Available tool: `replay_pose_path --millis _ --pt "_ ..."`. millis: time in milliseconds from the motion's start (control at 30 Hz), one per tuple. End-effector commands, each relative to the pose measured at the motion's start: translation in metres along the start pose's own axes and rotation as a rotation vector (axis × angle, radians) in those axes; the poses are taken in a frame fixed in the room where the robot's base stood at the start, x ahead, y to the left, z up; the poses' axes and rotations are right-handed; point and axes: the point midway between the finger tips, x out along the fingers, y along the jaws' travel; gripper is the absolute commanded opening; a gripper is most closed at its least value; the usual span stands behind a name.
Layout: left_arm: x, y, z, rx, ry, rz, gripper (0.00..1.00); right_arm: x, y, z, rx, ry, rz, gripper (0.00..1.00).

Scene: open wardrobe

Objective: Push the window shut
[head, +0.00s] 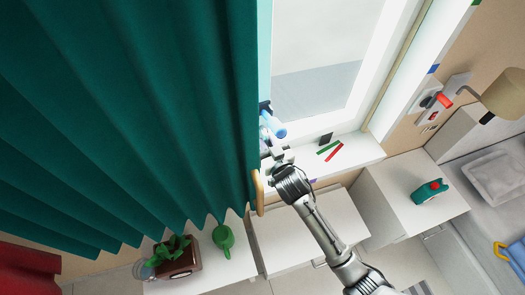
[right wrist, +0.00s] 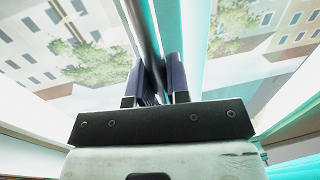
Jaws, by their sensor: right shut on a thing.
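The window (head: 318,45) stands behind the sill at the upper middle of the head view, with a pale pane and a white frame. A teal strip runs along its left side, beside the curtain. My right gripper (head: 274,150) reaches up to the window's lower left, at the curtain's edge. In the right wrist view, its two dark fingers (right wrist: 164,80) are shut on a dark upright bar of the window (right wrist: 143,35), with glass on both sides. How far the window is open cannot be told. My left gripper is not in view.
A green curtain (head: 130,100) fills the left side and hides part of the window. On the sill (head: 355,151) lie red and green sticks and a dark block. A light-blue object (head: 274,126) is close to my gripper. A potted plant (head: 176,258) stands below.

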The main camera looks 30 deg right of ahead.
Motion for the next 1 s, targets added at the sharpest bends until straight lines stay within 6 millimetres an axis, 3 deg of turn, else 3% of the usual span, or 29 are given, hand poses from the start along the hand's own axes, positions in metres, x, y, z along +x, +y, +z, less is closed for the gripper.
replay_pose_path --millis 200,233,467,767,1000 --pt "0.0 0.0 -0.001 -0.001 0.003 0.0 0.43 0.0 -0.001 0.0 0.001 0.001 -0.002 0.0" --pt "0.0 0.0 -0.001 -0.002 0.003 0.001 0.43 0.0 -0.001 0.0 0.001 0.001 -0.002 0.2" --pt "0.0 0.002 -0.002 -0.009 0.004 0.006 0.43 0.0 -0.001 0.0 0.001 0.0 -0.002 0.41" --pt "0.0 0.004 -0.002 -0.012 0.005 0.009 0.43 -0.004 -0.001 0.0 0.001 0.0 -0.003 0.41" --pt "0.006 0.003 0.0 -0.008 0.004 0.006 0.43 -0.039 -0.001 0.002 0.002 0.0 -0.003 0.41"
